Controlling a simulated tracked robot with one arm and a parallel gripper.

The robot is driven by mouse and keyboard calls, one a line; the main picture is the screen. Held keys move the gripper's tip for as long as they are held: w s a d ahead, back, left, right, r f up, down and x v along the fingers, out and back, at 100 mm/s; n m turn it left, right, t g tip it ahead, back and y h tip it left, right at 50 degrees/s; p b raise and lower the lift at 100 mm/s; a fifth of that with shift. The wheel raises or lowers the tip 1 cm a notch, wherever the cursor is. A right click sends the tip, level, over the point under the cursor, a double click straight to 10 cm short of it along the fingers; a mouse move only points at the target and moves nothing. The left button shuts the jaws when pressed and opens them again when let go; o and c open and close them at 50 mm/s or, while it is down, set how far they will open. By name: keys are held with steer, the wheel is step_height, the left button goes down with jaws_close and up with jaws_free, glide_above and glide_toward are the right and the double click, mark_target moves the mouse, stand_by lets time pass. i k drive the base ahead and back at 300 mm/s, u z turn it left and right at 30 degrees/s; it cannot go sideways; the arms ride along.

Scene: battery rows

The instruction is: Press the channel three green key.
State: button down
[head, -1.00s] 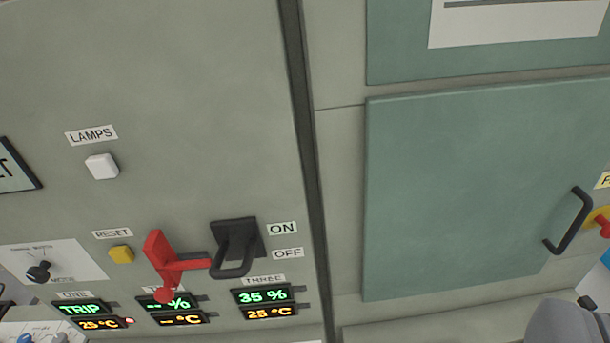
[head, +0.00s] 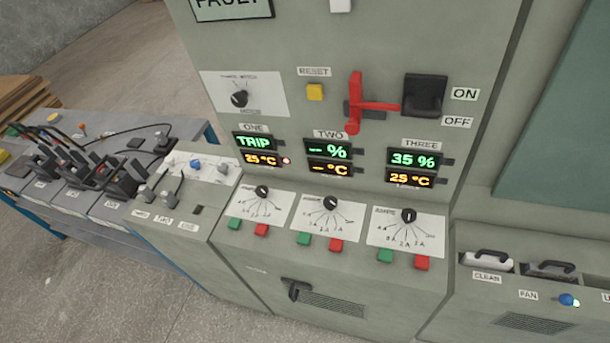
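The channel three green key (head: 385,255) is a small green block on the sloping panel front, below the right-hand dial plate (head: 408,226). A red key (head: 422,263) sits just right of it. Above, the THREE display (head: 414,160) reads 35 % in green and 25 °C in orange. The channel two green key (head: 304,239) and channel one green key (head: 234,224) are further left, each beside a red key. My gripper does not show in this view.
A black latch handle (head: 294,289) is below the keys. Left is a bench with black clamps (head: 80,165). Right is a lower cabinet with CLEAN (head: 487,260) and FAN (head: 566,299) controls.

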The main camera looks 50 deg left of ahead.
mark_target(386, 254)
steer(key=u, duration=0.45)
steer(key=k, duration=1.1)
steer(key=u, duration=0.35)
